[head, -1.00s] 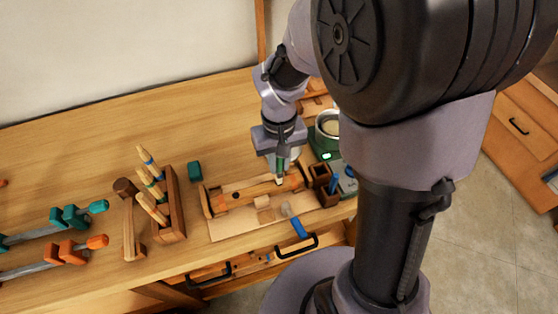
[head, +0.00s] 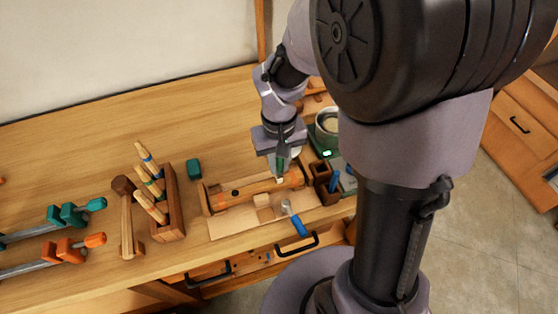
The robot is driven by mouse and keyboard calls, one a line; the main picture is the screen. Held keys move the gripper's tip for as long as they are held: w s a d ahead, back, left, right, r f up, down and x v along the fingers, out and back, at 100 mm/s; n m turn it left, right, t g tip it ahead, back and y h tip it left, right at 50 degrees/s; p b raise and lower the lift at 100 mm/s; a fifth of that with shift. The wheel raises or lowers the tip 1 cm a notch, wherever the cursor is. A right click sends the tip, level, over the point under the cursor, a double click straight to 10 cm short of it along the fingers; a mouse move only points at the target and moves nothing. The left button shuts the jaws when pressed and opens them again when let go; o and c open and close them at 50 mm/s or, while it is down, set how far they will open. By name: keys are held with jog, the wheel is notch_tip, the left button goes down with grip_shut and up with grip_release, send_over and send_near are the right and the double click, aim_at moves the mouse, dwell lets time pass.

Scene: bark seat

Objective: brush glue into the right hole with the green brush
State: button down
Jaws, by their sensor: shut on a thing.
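The wooden piece (head: 255,187), a bark-seat part, lies in a cradle near the front of the bench. A dark left hole (head: 235,192) shows in its top. My gripper (head: 281,158) is above the piece's right part, shut on the green brush (head: 280,165). The brush points down, and its pale tip (head: 280,180) is at the piece's top on the right. The right hole is hidden by the tip and gripper, so I cannot tell whether the tip is inside it. A round pot (head: 327,122) with pale contents stands on a green-lit base behind to the right.
A mallet (head: 127,215), tool rack (head: 168,205) and clamps (head: 70,214) are left. The back left bench is clear.

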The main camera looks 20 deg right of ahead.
jog(key=shift+f+b, duration=0.6)
jog(key=shift+f, duration=0.55)
dwell(5.7)
notch_tip(320, 180, up, 7)
jog(key=p, duration=0.6)
jog(key=shift+r, duration=0.15)
